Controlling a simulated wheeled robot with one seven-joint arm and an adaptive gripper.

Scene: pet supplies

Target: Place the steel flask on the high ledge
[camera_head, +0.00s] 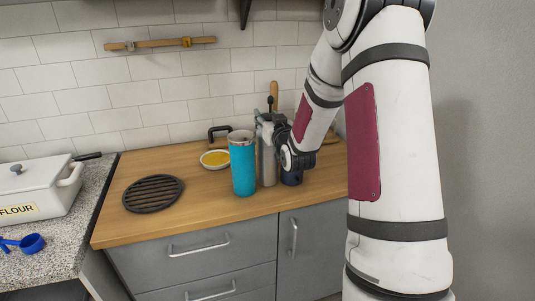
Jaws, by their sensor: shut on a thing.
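The steel flask (268,168) is a grey metal cylinder standing upright at the wooden counter, just right of and partly behind a teal tumbler (243,165). My gripper (267,124) reaches in from the right and is shut on the flask near its top. The fingers are small and partly hidden by the wrist. I cannot tell whether the flask's base touches the counter. A shelf with a dark bracket (245,12) shows only in part at the top edge; I cannot tell whether it is the high ledge.
A white flour box (38,188) and blue scoop (32,243) are left. A wooden rail (160,43) is on the wall.

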